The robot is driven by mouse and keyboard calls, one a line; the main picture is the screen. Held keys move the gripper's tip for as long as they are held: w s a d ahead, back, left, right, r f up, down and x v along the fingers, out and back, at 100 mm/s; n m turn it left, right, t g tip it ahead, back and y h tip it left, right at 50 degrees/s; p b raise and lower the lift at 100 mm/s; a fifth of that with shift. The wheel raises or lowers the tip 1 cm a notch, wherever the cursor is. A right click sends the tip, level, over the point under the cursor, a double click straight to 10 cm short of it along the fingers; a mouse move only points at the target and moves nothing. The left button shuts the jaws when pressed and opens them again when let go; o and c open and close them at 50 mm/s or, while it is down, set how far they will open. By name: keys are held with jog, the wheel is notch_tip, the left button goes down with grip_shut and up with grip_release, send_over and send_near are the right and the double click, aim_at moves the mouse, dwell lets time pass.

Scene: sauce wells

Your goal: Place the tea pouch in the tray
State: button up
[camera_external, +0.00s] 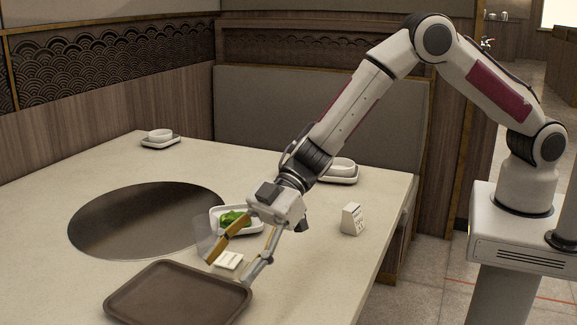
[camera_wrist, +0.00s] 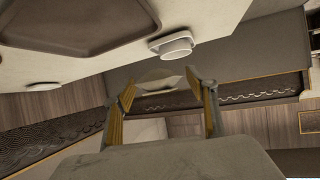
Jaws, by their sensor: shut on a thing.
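My gripper (camera_external: 230,273) is low over the near part of the table, just behind the tray's right back corner. In the wrist view its two fingers (camera_wrist: 160,80) are set wide around a pale pouch (camera_wrist: 160,76), which spans between the tips. In the external view a small white piece with dark marks (camera_external: 228,261) shows between the fingers; it looks like the same pouch. The brown tray (camera_external: 175,292) lies empty at the table's near edge, and it shows upside down at the top of the wrist view (camera_wrist: 75,25).
A white dish with green food (camera_external: 236,216) is right behind my gripper. A round dark plate (camera_external: 145,220) is set in the table. Cups on saucers stand at back left (camera_external: 160,137) and behind my arm (camera_external: 340,170). A white card stand (camera_external: 352,218) is at right. A translucent thing (camera_external: 205,238) shows beside the fingers.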

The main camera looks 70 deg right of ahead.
aim_at(224, 255)
jog(key=shift+w+a+m+t, duration=0.15)
jog(key=shift+a+m+t, duration=0.15)
jog(key=shift+a, duration=0.2)
jog(key=shift+w+a+m+t, duration=0.4)
jog(key=shift+w+m+t, duration=0.1)
jog(key=shift+w+m+t+h, duration=0.4)
jog(key=shift+w, duration=0.2)
jog(key=w+d+f+m+t+h, duration=0.2)
jog(key=w+d+m+t, duration=0.1)
jog(key=w+d, duration=0.1)
jog(key=shift+w+f, duration=0.15)
jog(key=shift+w, duration=0.15)
jog(key=shift+f, duration=3.1)
jog(key=shift+f, duration=0.1)
